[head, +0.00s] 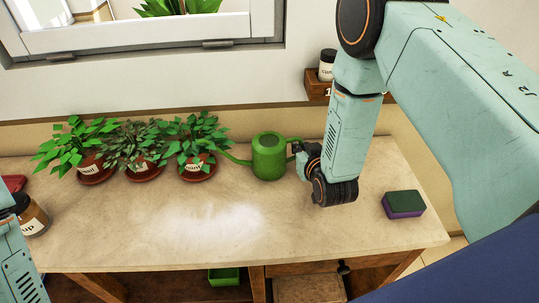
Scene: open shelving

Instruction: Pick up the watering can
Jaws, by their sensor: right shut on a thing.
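The green watering can (268,157) stands on the pale stone-topped counter (300,240), upright, near the wall. Its spout points left toward the potted plants, and its handle side faces right. My right gripper (299,150) reaches it from the right and is shut on the handle side of the can; the wrist partly hides the grip. I cannot tell whether the can's base touches the counter. My left arm shows at the lower left edge, but its gripper is not in view.
Three potted herbs (197,169) stand in a row left of the can, close to its spout. A green and purple sponge (404,203) lies to the right. A labelled jar (30,215) stands at the left edge. The counter's middle front is clear.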

